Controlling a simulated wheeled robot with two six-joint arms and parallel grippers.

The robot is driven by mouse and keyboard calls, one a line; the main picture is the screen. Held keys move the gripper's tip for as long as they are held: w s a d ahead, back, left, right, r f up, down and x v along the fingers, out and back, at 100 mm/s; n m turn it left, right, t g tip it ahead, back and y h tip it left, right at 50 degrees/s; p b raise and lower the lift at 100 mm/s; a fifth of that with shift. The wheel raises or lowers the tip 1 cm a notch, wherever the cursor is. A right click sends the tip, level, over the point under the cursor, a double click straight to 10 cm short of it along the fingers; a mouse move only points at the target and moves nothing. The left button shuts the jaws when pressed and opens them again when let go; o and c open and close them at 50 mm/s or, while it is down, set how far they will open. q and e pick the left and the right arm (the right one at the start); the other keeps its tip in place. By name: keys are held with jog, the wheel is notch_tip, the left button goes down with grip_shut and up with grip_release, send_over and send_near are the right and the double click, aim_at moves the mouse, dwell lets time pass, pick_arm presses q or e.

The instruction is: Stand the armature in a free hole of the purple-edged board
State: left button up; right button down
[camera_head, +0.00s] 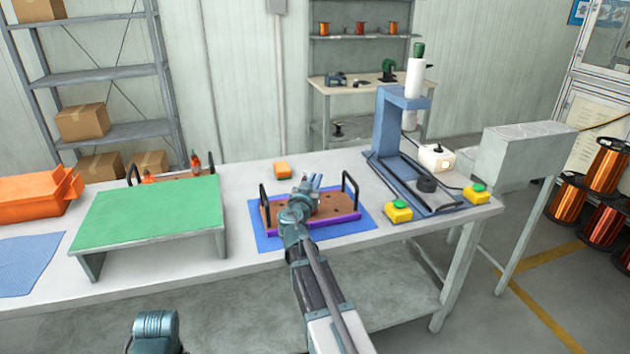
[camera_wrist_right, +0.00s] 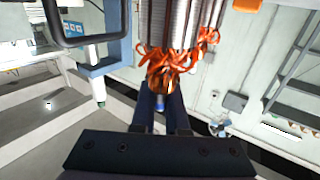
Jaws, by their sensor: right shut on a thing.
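The purple-edged board (camera_head: 335,229) lies on a blue mat in the head view, with a brown top, dark holes and a black handle at each end. My right gripper (camera_head: 311,187) is over the board and covers part of its top. In the right wrist view it (camera_wrist_right: 164,106) is shut on the armature (camera_wrist_right: 178,58), which has a ridged silver core and orange copper windings towards the fingers. I cannot make the armature out clearly in the head view, nor tell whether it touches the board. The left gripper is out of view; only a teal part of my left arm shows.
A blue press (camera_head: 386,135) with yellow-based green buttons stands right of the board. A green-topped stand (camera_head: 148,212) is to the left, with orange-topped parts in a rack behind it. Bare table lies between stand and mat.

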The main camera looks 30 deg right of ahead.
jog(key=shift+f+b, duration=0.3)
jog(key=shift+f, duration=0.1)
jog(key=c, duration=0.8)
grip_release()
jog(key=shift+c, duration=0.2)
jog(key=shift+s+a, duration=0.1)
jog(key=v, duration=1.3)
jog(key=shift+s+a, duration=0.2)
jog(key=shift+a, duration=0.05)
jog(key=shift+s, duration=0.1)
